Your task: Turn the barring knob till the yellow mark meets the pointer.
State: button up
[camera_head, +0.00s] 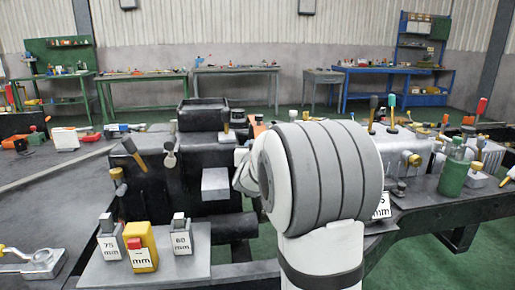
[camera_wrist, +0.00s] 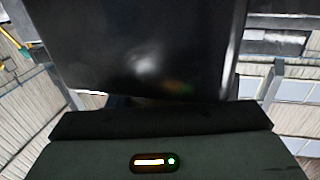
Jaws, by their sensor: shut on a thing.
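In the wrist view my gripper (camera_wrist: 160,118) shows as a dark housing with a small lit indicator. A large, glossy black thing (camera_wrist: 150,50) fills the space right in front of it, and the jaws are shut on it. I take it to be the barring knob, though its full outline does not show. No yellow mark or pointer can be made out in either view. In the head view my thick white and grey arm hides my gripper and the place where it holds.
A grey plate (camera_head: 100,272) at front left bears blocks marked 75 mm (camera_head: 110,245) and 60 mm (camera_head: 181,242), with a yellow block (camera_head: 139,249) between them. A green container (camera_head: 453,174) stands at right among several levers. Workbenches line the back wall.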

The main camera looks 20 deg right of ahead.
dwell(0.5)
jog(key=o, duration=1)
jog(key=p+v, duration=0.1)
jog(key=v, duration=0.6)
jog(key=shift+s+a, duration=0.25)
jog(key=shift+s, duration=0.05)
jog(key=shift+r, duration=0.1)
